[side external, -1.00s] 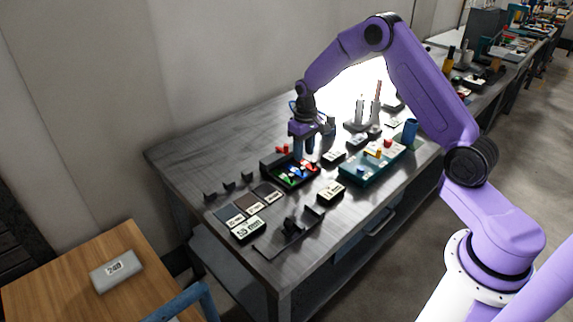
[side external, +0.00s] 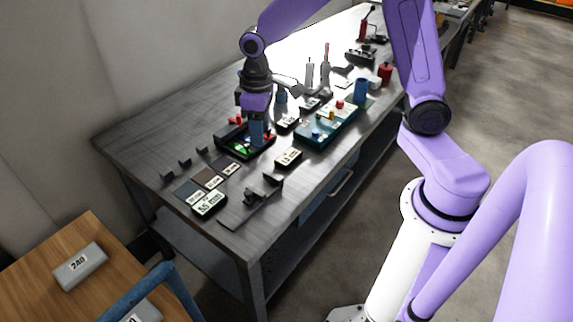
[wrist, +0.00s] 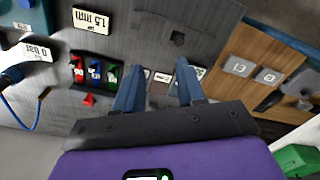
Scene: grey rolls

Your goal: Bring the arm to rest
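My gripper (side external: 257,132) is on the left part of the grey bench (side external: 140,140), pointing down over or just beside the black tray (side external: 232,153) in the side view. The tray holds small red, green and blue pieces. In the wrist view my gripper (wrist: 160,92) has its two blue fingers spread apart with nothing between them. The tray (wrist: 95,56) lies left of the fingers there, so the fingers do not appear to be in it. How high they are above the bench is hard to tell.
A teal tray (side external: 318,139) with colored pieces and a blue cup (side external: 361,90) stand to the right. Labeled blocks, such as one (side external: 288,158), lie in front. A wooden table (side external: 35,290) stands at lower left. A red piece (wrist: 89,99) lies near the fingers.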

